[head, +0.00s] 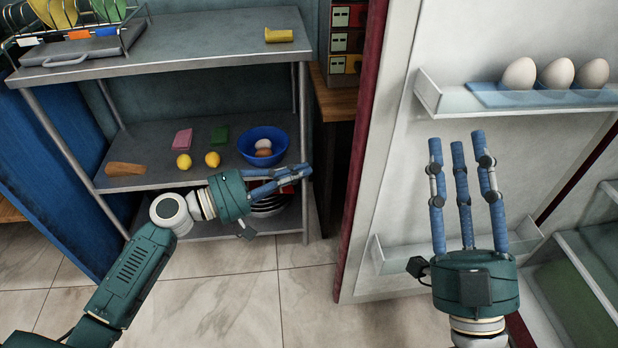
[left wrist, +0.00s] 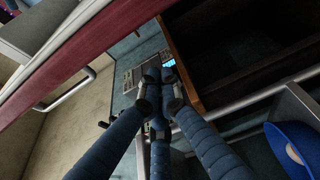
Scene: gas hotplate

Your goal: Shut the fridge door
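The fridge door stands open, with its white inner face (head: 400,170) towards me and a dark red edge (head: 362,130) on its left. The red edge also shows in the left wrist view (left wrist: 90,50), with a grey bar handle (left wrist: 68,92) beside it. My left gripper (head: 298,172) is left of the door's edge, in front of the metal rack and apart from the door. Its fingers come together at the tips in the left wrist view (left wrist: 160,76), with nothing held. My right gripper (head: 459,142) is open and empty, fingers spread, before the door's inner face.
Eggs (head: 557,74) sit on the upper door shelf (head: 430,95); a lower shelf (head: 395,258) is behind my right gripper. The fridge interior (head: 590,255) is at the right. The metal rack (head: 200,55) holds a blue bowl (head: 250,148). Tiled floor (head: 240,300) is clear.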

